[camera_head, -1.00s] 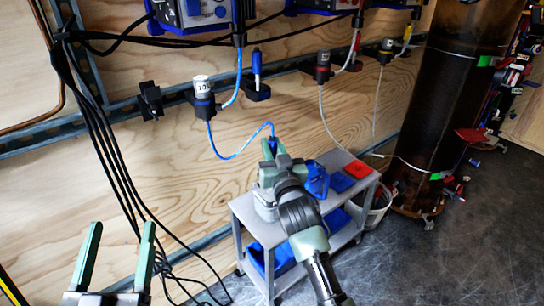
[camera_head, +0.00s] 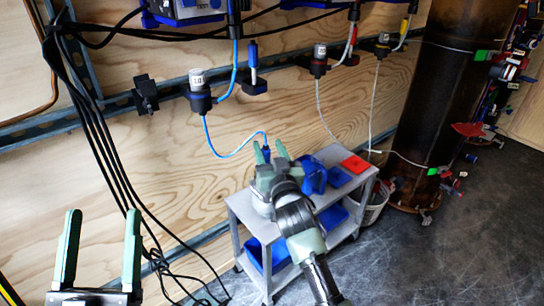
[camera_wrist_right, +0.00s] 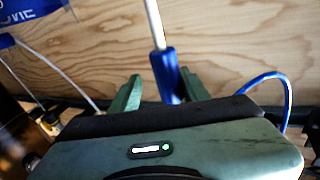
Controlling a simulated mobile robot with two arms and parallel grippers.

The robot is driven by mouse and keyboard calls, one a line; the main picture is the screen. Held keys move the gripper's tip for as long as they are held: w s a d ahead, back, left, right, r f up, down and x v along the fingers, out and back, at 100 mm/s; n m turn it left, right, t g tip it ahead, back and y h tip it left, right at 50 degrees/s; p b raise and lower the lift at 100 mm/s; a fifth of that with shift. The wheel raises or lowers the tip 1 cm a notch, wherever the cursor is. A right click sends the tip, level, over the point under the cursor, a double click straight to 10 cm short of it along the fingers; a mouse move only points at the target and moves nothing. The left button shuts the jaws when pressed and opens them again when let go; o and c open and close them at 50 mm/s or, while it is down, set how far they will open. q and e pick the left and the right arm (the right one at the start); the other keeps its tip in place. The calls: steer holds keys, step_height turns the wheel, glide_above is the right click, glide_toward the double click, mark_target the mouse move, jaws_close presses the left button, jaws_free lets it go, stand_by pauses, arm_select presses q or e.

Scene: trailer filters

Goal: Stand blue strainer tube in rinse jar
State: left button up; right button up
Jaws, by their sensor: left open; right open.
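The blue strainer tube has a blue handle (camera_wrist_right: 165,72) with a pale tube, which lies between the open fingers of my right gripper in the wrist view. In the head view its blue top (camera_head: 267,154) shows between the fingertips of my right gripper (camera_head: 271,151), above the cart. The tube's lower end is hidden. A pale container (camera_head: 261,206) on the cart, mostly behind my right gripper, may be the rinse jar; whether the tube stands in it cannot be seen. My left gripper (camera_head: 97,250) is open and empty.
The grey cart (camera_head: 241,211) holds blue items (camera_head: 313,175) and a red piece (camera_head: 355,164). A bucket (camera_head: 376,206) stands beside it. A dark column (camera_head: 440,100) is at the right. Black cables hang at the left. Floor at the lower right is clear.

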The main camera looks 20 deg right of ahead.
arm_select(q)
steer(key=w+f+g+y+p, duration=0.2)
steer(key=f+g, duration=0.4)
steer(key=f, duration=0.4)
steer(key=shift+w+a+f+g, duration=0.25)
steer(key=shift+w+a+g, duration=0.05)
steer(key=shift+w, duration=0.35)
arm_select(e)
steer(key=s+a+n+y, duration=0.2)
steer(key=s+a, duration=0.1)
steer(key=s, duration=0.9)
steer(key=s+a+r+n+g+y, duration=0.1)
steer(key=s+a+n+y, duration=0.1)
steer(key=s, duration=1)
steer(key=shift+a+r+y, duration=0.15)
steer(key=shift+a+y, duration=0.5)
steer(key=shift+y, duration=0.05)
arm_select(q)
steer(key=shift+y, duration=0.3)
arm_select(e)
steer(key=shift+s, duration=0.1)
